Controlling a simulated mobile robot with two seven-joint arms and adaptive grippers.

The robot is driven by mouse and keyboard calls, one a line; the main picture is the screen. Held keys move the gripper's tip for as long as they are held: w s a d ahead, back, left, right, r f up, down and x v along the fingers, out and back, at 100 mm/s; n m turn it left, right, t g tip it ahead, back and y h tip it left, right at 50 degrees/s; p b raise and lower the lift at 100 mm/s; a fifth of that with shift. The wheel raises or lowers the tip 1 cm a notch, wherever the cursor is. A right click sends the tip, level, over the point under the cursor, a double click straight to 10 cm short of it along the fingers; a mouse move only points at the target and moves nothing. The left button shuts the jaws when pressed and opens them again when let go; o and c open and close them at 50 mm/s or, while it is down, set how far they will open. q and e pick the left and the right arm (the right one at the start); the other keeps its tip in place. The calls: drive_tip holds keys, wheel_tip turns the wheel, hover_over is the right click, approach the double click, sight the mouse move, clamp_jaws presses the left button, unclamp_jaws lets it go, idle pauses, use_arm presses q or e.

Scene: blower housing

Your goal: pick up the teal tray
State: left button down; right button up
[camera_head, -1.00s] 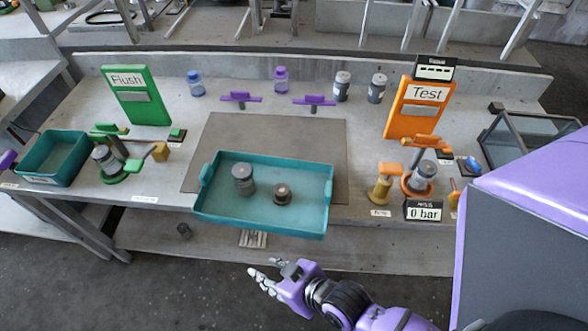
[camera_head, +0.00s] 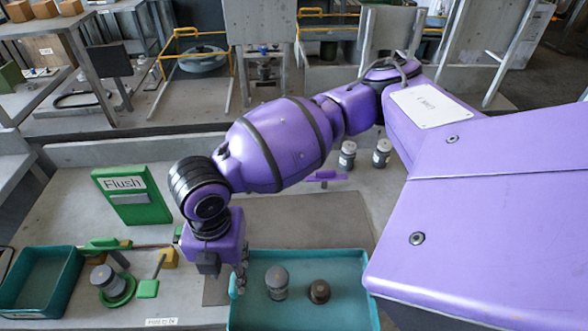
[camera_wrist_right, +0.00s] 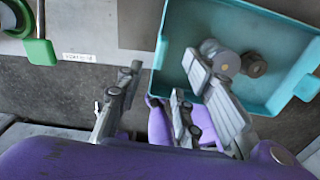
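The teal tray (camera_head: 346,262) sits at the bench's front edge, its near side cut off by the head view's lower border. It holds a grey capped cylinder (camera_head: 277,283) and a short dark brown round part (camera_head: 319,291). My right gripper (camera_head: 240,277) is at the tray's left end, by its handle. In the right wrist view its fingers (camera_wrist_right: 165,82) are spread apart, one outside the tray's left wall (camera_wrist_right: 163,45), the other over the inside. Contact cannot be told. My left gripper is not identifiable.
A teal bin (camera_head: 77,283) stands at the left. Between it and the tray are a green valve stand (camera_head: 118,287) and the Flush sign (camera_head: 131,195). Two grey capped bottles (camera_head: 347,155) stand at the back. A grey mat (camera_head: 300,222) lies behind the tray.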

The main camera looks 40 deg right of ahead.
sight(233, 281)
drive_tip(key=shift+d+f, duration=0.2)
drive_tip(key=shift+d, duration=0.05)
drive_tip(key=shift+f, duration=0.95)
drive_tip(key=shift+a+f, duration=0.1)
drive_tip(key=shift+f, duration=0.5)
drive_tip(key=f, duration=0.3)
drive_tip(key=shift+w+f, duration=0.2)
drive_tip(key=shift+f, duration=0.3)
use_arm(q)
drive_tip(key=shift+s+a+f, duration=0.25)
drive_tip(key=shift+s, duration=0.2)
use_arm(e)
drive_tip(key=shift+c, duration=0.2)
clamp_jaws()
use_arm(q)
drive_tip(key=shift+w+d, duration=0.1)
drive_tip(key=shift+d, duration=0.1)
use_arm(e)
drive_tip(key=shift+r, duration=0.1)
